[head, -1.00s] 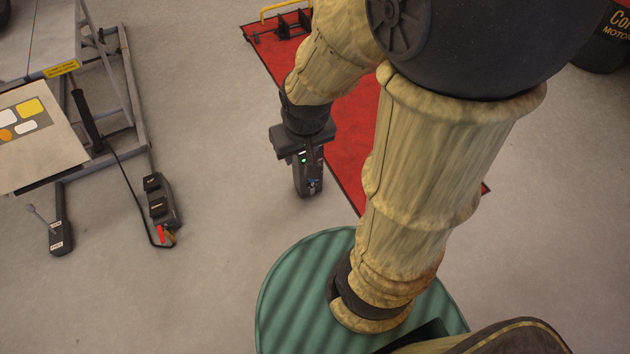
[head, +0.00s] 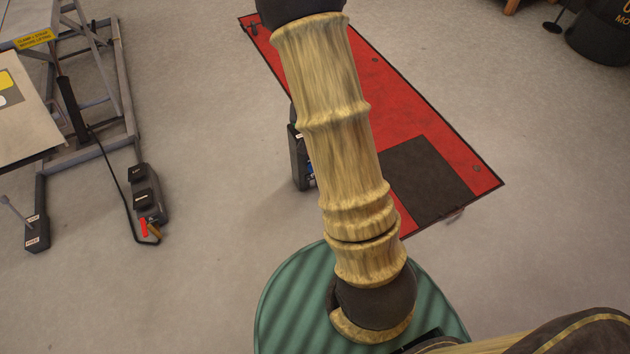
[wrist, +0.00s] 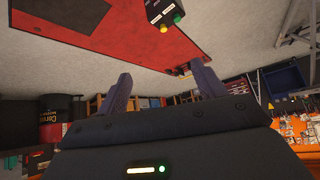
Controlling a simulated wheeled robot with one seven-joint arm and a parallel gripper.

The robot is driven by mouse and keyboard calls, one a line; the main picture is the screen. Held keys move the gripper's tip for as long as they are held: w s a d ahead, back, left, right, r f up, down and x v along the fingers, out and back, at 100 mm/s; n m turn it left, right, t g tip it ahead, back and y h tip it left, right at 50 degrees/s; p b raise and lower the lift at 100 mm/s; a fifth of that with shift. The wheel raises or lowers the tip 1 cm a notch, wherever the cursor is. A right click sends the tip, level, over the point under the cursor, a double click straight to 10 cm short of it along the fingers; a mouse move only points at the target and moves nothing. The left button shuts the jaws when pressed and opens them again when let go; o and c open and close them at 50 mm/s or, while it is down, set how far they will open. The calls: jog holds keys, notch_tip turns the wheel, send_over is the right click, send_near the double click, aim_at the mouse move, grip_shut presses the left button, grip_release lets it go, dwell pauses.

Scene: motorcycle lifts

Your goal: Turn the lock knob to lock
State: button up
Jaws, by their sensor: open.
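My gripper (wrist: 163,90) is open and empty in the wrist view, its two dark fingers spread wide apart. In that view a dark control box (wrist: 157,8) with a yellow and a green round control stands beyond the fingers, cut off by the top edge. In the head view a dark box (head: 298,160) with a bit of blue stands beside the red platform, partly behind my arm; it may be the same box. I cannot tell which control is the lock knob. My gripper is not visible in the head view now.
The red lift platform (head: 420,120) with a dark panel lies flat on the floor. At left a raised grey lift frame (head: 90,155) has a black pedal unit (head: 150,205) with red and yellow parts and a separate lever (head: 18,215). The grey floor between them is clear.

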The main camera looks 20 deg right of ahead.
jog(key=w+d+f+t+h+b, duration=0.15)
jog(key=d+f+b, duration=0.35)
jog(key=f, duration=0.5)
jog(key=w+d+f+t+h+b, duration=0.1)
jog(key=w+d+f+t+b, duration=0.15)
jog(key=f+b, duration=0.55)
jog(key=w+d+f+t+h+b, duration=0.15)
jog(key=d+f+b, duration=0.3)
jog(key=f, duration=0.85)
jog(key=s+f+n+t+y+b, duration=0.1)
jog(key=f+n+y+b, duration=0.1)
jog(key=f+b, duration=0.3)
jog(key=s+a+f+n+t+y+b, duration=0.1)
jog(key=f+b, duration=0.4)
jog(key=f, duration=0.7)
jog(key=s+a+f+n+t+y+b, duration=0.1)
jog(key=s+f+n+t+y+b, duration=0.1)
jog(key=f, duration=0.7)
jog(key=n+t+y+b, duration=0.1)
jog(key=y+b, duration=0.1)
jog(key=b, duration=0.1)
jog(key=shift+s+y, duration=0.3)
jog(key=shift+s, duration=0.1)
jog(key=shift+w+a+t, duration=0.1)
jog(key=shift+t, duration=0.15)
jog(key=w+b, duration=1)
jog(key=w, duration=0.7)
jog(key=shift+w+a, duration=0.15)
jog(key=shift+a, duration=0.05)
